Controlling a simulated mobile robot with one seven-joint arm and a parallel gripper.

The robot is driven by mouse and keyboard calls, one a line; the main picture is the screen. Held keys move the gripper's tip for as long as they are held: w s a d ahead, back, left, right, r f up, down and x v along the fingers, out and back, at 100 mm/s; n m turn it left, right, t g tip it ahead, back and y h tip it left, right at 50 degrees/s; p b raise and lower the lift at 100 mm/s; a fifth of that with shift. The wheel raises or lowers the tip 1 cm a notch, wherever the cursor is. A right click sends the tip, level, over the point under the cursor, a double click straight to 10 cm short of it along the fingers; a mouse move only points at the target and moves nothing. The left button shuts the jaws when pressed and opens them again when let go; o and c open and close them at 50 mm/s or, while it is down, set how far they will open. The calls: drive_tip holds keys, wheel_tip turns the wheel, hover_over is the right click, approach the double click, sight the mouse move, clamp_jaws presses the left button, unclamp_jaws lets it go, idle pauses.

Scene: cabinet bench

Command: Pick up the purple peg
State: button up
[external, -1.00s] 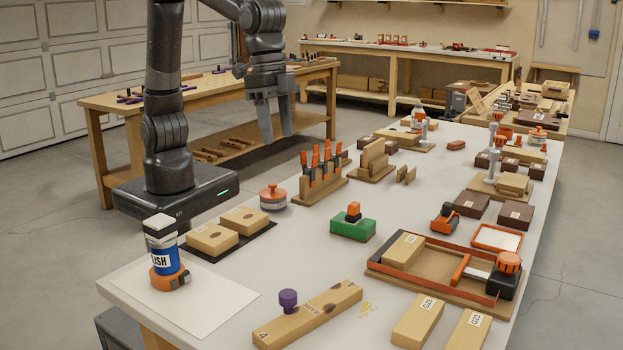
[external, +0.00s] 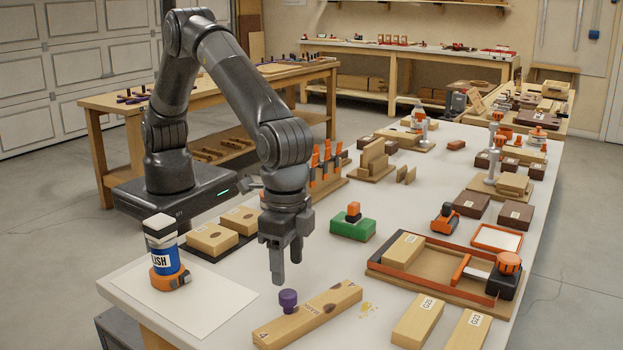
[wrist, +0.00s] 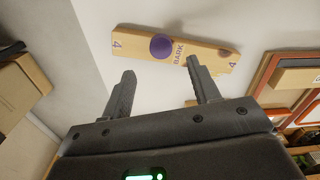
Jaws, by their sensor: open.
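The purple peg (external: 288,300) stands upright on a long wooden block (external: 315,314) marked BARK, near the front of the white bench. Its round purple top also shows in the wrist view (wrist: 163,46), left of the block's middle. My gripper (external: 287,270) points down above and slightly behind the peg, apart from it. In the wrist view my gripper's two fingers (wrist: 160,80) are spread with nothing between them, and the peg lies beyond the tips. The peg's lower part is hidden in the wrist view.
A blue can in an orange holder (external: 166,262) stands at left on a pale sheet. Wooden blocks on a dark mat (external: 243,238) sit behind it. A green block (external: 352,227) and an orange-edged tray (external: 450,268) lie to the right.

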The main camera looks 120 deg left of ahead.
sight(288, 294)
wheel_tip(288, 294, down, 8)
drive_tip(key=shift+s+a+r, duration=0.1)
drive_tip(key=c, duration=1.1)
